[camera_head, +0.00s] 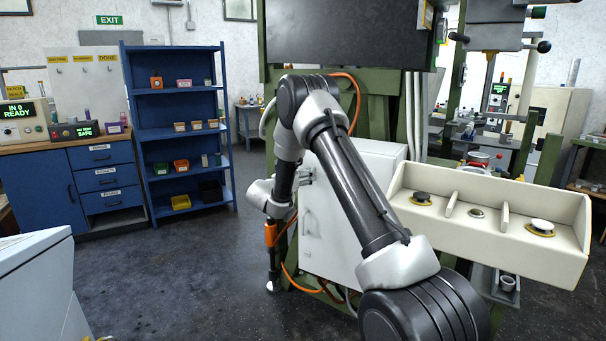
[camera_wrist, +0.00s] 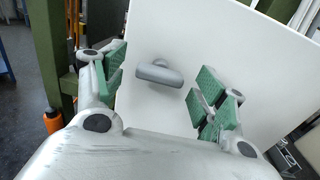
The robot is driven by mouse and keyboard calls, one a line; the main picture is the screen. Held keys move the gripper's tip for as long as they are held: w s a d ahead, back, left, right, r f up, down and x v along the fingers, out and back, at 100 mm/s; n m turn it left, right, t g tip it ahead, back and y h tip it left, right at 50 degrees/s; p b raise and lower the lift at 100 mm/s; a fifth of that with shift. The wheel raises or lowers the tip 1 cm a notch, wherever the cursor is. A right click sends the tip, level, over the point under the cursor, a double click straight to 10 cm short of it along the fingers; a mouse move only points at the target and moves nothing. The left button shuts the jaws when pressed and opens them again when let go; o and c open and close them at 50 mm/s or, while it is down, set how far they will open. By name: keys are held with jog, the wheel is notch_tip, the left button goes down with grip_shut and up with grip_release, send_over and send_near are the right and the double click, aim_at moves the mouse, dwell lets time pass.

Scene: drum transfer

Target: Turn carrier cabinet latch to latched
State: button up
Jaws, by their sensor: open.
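The carrier cabinet (camera_head: 345,240) is a white box on the green frame, partly hidden behind my arm. In the wrist view its plain white face (camera_wrist: 180,30) fills the middle. The latch (camera_wrist: 158,74) is a small grey rounded handle on that face, its bar lying roughly crosswise in the picture. My gripper (camera_wrist: 160,84) is open, with green pads to the left and right of the latch. The latch shows in the gap between them, and neither pad visibly touches it.
A green post (camera_wrist: 50,50) stands left of the cabinet face. A cream tray (camera_head: 480,220) with several knobs juts out at right. An orange cable (camera_head: 290,275) hangs by the cabinet. A blue shelf (camera_head: 180,130) stands behind; the floor between is clear.

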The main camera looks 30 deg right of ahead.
jog(key=shift+w+d, duration=0.25)
jog(key=shift+d, duration=0.25)
jog(key=c, duration=1)
jog(key=shift+n, duration=0.4)
jog(key=shift+w+a+f+n, duration=0.1)
jog(key=shift+n, duration=4.15)
jog(key=shift+w+a+f+n, duration=0.1)
jog(key=shift+n, duration=4.15)
